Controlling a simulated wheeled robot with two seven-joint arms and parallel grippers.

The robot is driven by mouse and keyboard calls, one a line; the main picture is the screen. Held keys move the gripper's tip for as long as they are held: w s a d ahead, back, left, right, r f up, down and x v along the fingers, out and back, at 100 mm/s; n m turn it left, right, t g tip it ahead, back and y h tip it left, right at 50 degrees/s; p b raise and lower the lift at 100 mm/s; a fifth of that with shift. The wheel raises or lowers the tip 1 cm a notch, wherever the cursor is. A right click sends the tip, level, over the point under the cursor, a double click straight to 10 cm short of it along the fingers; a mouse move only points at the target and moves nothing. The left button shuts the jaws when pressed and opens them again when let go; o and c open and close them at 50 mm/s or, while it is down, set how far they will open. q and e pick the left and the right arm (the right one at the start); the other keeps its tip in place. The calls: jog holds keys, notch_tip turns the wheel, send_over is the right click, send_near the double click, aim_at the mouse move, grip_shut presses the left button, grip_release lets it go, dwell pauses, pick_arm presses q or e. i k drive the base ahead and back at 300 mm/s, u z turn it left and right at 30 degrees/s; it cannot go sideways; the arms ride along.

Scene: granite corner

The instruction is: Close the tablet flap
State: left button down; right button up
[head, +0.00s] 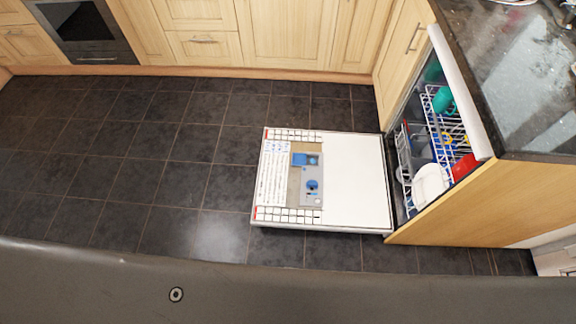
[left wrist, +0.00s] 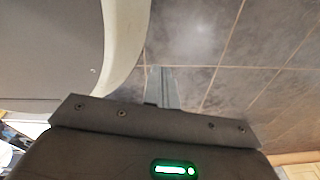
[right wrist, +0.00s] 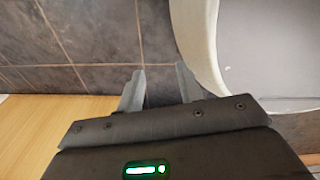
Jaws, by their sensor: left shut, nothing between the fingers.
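The open dishwasher door (head: 355,180) lies flat, its white inner face up. The flap's exact angle is too small to tell. Neither gripper shows in the head view. My left gripper (left wrist: 162,86) is shut and empty over dark floor tiles in its wrist view. My right gripper (right wrist: 160,86) is open, its fingers apart with nothing between them, in its wrist view. Neither wrist view shows the dispenser.
The dishwasher's rack (head: 443,125) holds dishes, including a white plate (head: 430,187) and a red item (head: 464,167). A granite worktop (head: 520,70) is above it at right. Wooden cabinets (head: 285,38) and an oven (head: 87,28) line the back. The tiled floor (head: 150,160) left of the door is clear.

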aim_at(299, 160)
jog(key=k, duration=0.3)
jog(key=u, duration=0.6)
jog(key=i, duration=0.65)
jog(key=z, duration=1.85)
